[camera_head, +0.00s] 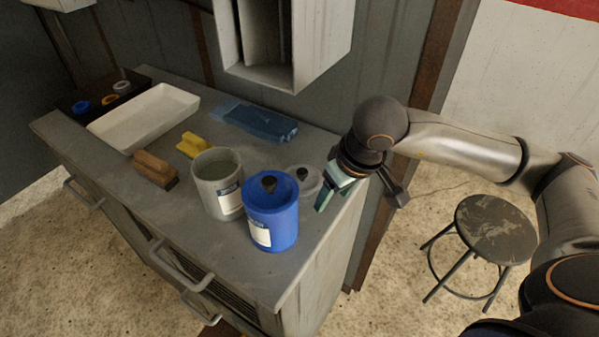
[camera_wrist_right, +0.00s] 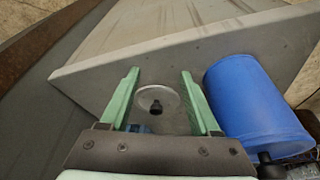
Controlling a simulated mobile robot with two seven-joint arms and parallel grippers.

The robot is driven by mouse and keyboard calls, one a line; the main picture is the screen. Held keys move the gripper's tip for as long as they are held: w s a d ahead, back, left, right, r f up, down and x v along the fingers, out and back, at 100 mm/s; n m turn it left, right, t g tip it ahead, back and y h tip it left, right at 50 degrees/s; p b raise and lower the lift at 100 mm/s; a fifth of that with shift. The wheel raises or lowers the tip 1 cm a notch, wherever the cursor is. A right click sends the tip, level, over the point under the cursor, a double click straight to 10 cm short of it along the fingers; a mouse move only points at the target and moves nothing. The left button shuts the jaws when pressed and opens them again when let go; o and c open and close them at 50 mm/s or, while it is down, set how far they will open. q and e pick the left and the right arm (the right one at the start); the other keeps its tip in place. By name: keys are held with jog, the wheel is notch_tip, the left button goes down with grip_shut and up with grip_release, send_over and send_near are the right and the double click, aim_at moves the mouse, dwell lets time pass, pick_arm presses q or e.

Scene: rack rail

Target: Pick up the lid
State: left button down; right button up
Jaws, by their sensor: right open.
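The grey round lid (camera_head: 310,183) with a small black knob lies near the right end of the workbench, just behind the blue canister. My right gripper (camera_head: 331,195), with green fingers, is open and empty just to the right of the lid in the head view. In the right wrist view, the lid (camera_wrist_right: 166,98) appears between the two spread fingers of the gripper (camera_wrist_right: 160,73), with its knob toward me. I cannot tell the exact gap between fingers and lid. An open grey pot (camera_head: 217,190) stands left of the blue canister. My left gripper is not in view.
The blue canister (camera_head: 270,215) stands close to the lid and also shows beside the right finger (camera_wrist_right: 245,100). A yellow brush, wooden brush, blue cloth (camera_head: 255,122) and white tray (camera_head: 150,118) lie farther left on the bench. A wall cabinet hangs above; a stool (camera_head: 495,230) stands right.

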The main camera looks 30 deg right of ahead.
aim_at(303, 171)
jog(key=w, duration=0.4)
jog(key=shift+a+p, duration=0.3)
jog(key=w, duration=0.3)
jog(key=w+a+p, duration=0.1)
jog(key=w, duration=0.1)
jog(key=shift+w, duration=0.25)
jog(key=shift+d+f, duration=0.1)
jog(key=shift+f, duration=0.5)
jog(key=shift+c, duration=0.3)
grip_shut()
